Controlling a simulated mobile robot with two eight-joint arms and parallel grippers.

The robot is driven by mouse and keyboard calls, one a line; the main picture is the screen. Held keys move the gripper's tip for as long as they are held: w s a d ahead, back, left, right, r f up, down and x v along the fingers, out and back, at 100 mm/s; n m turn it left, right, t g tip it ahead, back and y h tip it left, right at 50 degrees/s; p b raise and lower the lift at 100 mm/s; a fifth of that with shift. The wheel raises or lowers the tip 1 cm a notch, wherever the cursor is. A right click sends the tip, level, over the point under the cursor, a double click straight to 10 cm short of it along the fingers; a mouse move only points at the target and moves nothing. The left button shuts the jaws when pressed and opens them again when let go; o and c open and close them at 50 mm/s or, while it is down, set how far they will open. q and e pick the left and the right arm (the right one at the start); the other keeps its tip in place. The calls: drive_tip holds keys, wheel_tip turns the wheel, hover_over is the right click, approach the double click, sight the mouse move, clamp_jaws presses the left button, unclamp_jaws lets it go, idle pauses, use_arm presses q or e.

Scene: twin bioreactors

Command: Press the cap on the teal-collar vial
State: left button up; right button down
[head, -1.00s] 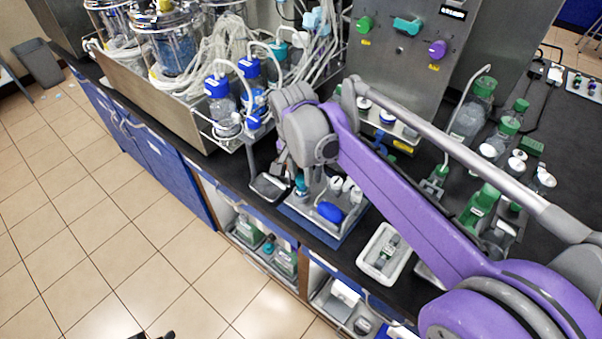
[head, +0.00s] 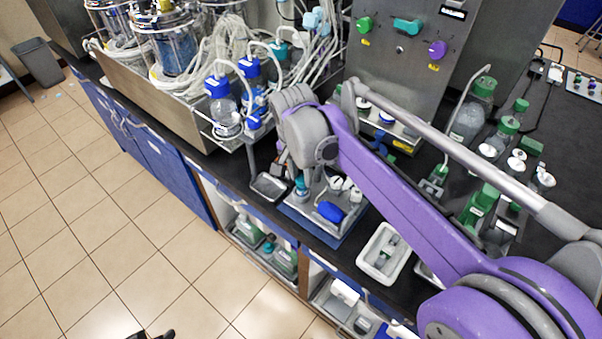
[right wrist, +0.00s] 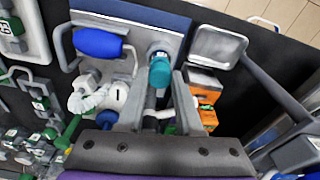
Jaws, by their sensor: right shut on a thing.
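The teal cap (right wrist: 160,73) sits between the fingertips of my right gripper (right wrist: 165,88) in the right wrist view, and the gripper is shut on it. The vial's clear neck (right wrist: 158,48) shows just beyond the cap, over the grey rack (right wrist: 180,30). I cannot tell whether the cap is fully seated. In the head view the teal piece (head: 301,186) stands upright below my right wrist, and the fingers are mostly hidden by the arm. A dark tip at the head view's bottom edge may be my left gripper (head: 155,335); its jaws cannot be made out.
A blue oval object (head: 330,211) and white caps (head: 337,183) are close beside the vial. A small grey tray (head: 268,187) is to the left, and a white tray (head: 366,262) is to the right. Orange boxes (right wrist: 203,98) are near the right finger.

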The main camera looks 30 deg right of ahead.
idle(0.6)
unclamp_jaws()
idle(0.7)
drive_tip(key=shift+r, duration=0.1)
drive_tip(key=shift+r+p, duration=2.55)
drive_tip(key=shift+r, duration=0.9)
clamp_jaws()
